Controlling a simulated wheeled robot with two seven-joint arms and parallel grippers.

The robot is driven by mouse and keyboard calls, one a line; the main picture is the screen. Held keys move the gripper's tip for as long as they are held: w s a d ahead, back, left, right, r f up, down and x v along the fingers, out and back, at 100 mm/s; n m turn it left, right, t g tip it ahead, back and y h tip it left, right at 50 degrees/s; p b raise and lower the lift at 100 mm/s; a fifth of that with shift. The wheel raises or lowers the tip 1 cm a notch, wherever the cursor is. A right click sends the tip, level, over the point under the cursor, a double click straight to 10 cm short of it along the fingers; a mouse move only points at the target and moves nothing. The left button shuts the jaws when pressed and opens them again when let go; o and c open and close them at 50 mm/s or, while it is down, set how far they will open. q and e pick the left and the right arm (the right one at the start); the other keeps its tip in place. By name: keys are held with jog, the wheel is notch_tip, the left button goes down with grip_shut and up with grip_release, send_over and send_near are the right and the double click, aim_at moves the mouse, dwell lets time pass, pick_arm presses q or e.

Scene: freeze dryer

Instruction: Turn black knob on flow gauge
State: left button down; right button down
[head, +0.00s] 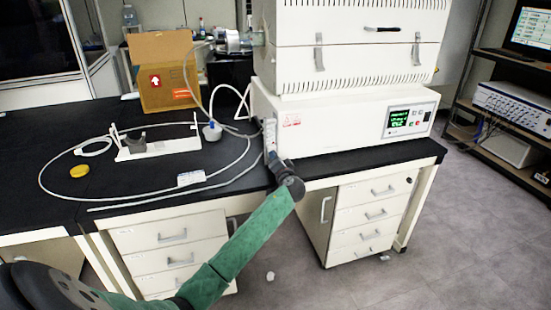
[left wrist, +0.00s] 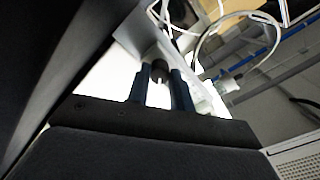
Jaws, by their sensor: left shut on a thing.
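The flow gauge (head: 269,132) is a small pale upright piece on the left front corner of the white freeze dryer's base. My left arm reaches up to it from the lower left, and my left gripper (head: 273,158) is at the gauge's lower end. In the left wrist view, the two dark fingers of my left gripper (left wrist: 161,78) stand on either side of the black knob (left wrist: 159,68) and are shut on it. The knob is hidden behind the gripper in the head view. My right gripper is not in view.
The white freeze dryer (head: 345,125) stands on the black bench (head: 120,190). A white stand (head: 158,148), a yellow cap (head: 79,171), a cardboard box (head: 165,75) and looping tubing lie left of it. Drawers (head: 370,215) stand below; the grey floor in front is mostly clear.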

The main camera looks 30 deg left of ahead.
pick_arm(q)
jog(key=m+p, duration=0.1)
jog(key=m, duration=0.2)
jog(key=shift+r+m+p, duration=0.15)
jog(key=shift+m+p, duration=1.15)
jog(key=shift+m, duration=0.6)
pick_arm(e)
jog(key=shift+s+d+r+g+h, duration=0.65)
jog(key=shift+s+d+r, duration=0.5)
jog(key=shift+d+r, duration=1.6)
pick_arm(q)
jog(key=m+p, duration=0.2)
jog(key=m, duration=0.1)
jog(key=m+p, duration=0.2)
jog(key=m, duration=0.1)
jog(key=shift+d+p, duration=0.1)
jog(key=shift+p, duration=0.2)
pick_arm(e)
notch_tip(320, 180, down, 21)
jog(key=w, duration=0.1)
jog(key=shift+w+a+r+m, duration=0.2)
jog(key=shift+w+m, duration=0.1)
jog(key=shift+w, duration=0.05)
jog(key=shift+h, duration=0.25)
pick_arm(q)
jog(key=c, duration=1.2)
grip_release()
jog(key=shift+c, duration=0.2)
